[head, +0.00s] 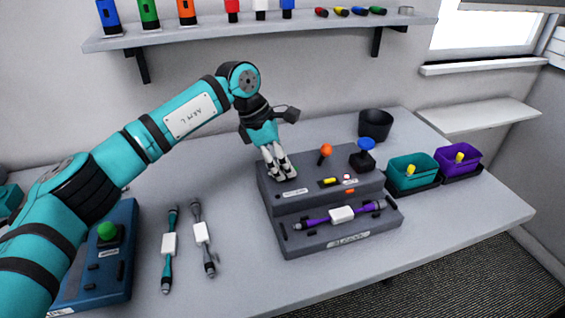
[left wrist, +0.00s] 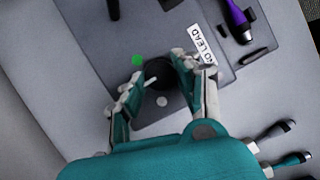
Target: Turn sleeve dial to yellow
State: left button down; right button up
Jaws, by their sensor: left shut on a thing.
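The sleeve dial (left wrist: 161,72) is a round black knob with a white pointer line. In the left wrist view the pointer is aimed to the lower left, between a green dot (left wrist: 137,60) and a pale dot (left wrist: 162,101). No yellow mark shows there; the fingers cover part of the surround. My left gripper (left wrist: 157,68) is shut on the dial, one finger on each side. In the head view the left gripper (head: 280,172) points down on the left of the dark grey station (head: 330,245) and hides the dial. My right gripper is not in view.
The station bears an orange-topped lever (head: 326,150), a blue-topped knob (head: 366,146) and a purple cable (head: 368,210). Teal (head: 400,180) and purple (head: 470,165) bins stand to the right, a black cup (head: 375,124) behind. Two cables (head: 169,245) lie left of the station.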

pick_arm(q)
jog(key=c, duration=1)
grip_release()
jog(key=shift+o, duration=0.3)
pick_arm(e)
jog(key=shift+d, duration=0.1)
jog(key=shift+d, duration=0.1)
pick_arm(q)
jog(key=shift+a+r, duration=0.1)
jog(key=shift+r, duration=0.05)
jog(key=v, duration=1.1)
jog(key=shift+a+r, duration=0.15)
jog(key=shift+r, duration=0.25)
